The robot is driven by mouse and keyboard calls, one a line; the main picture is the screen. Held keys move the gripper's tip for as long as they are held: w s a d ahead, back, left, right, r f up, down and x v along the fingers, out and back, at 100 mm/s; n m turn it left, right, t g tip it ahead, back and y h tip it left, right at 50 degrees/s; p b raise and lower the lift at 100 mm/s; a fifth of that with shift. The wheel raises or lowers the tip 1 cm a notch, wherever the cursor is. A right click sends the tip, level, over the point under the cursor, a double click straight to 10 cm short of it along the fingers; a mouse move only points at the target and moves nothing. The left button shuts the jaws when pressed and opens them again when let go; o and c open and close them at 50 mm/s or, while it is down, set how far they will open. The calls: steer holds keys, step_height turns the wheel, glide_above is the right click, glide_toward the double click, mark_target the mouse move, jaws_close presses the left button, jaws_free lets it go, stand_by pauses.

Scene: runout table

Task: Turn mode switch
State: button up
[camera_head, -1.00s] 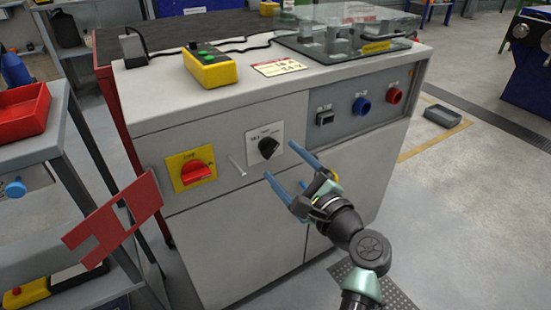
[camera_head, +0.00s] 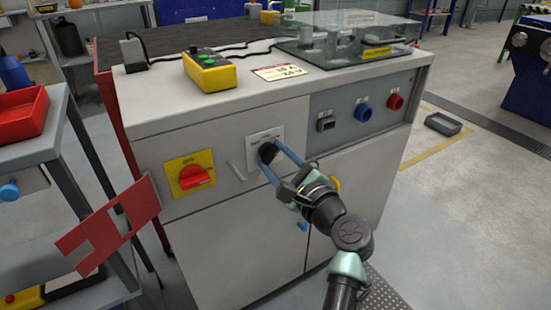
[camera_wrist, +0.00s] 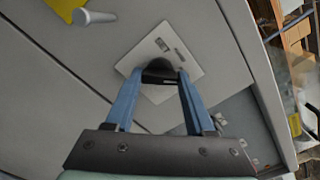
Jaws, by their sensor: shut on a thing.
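The mode switch (camera_head: 267,153) is a black knob on a white label plate (camera_head: 277,133) on the front of the grey cabinet. My gripper (camera_head: 270,158) has its two blue fingers shut on the knob, one on either side. The wrist view shows the black knob (camera_wrist: 159,73) between the blue fingertips (camera_wrist: 157,80), in front of the tilted white plate (camera_wrist: 178,55). The fingers and the knob's own dark colour hide which way its pointer faces.
A red rotary switch on a yellow plate (camera_head: 190,174) and a small pale handle (camera_head: 237,170) are left of the knob. A socket panel (camera_head: 362,110) is to the right. A yellow button box (camera_head: 210,71) stands on top. A red bracket (camera_head: 108,225) hangs at left.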

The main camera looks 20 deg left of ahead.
jaws_close()
steer(key=n+b, duration=0.1)
steer(key=n, duration=0.2)
steer(key=shift+f+n, duration=0.15)
steer(key=shift+n, duration=0.25)
steer(key=n+b, duration=0.2)
steer(key=n, duration=0.2)
steer(key=shift+n, duration=0.3)
steer(key=n+b, duration=0.3)
steer(key=n, duration=0.2)
steer(key=shift+n+b, duration=1.45)
steer(key=shift+n, duration=0.75)
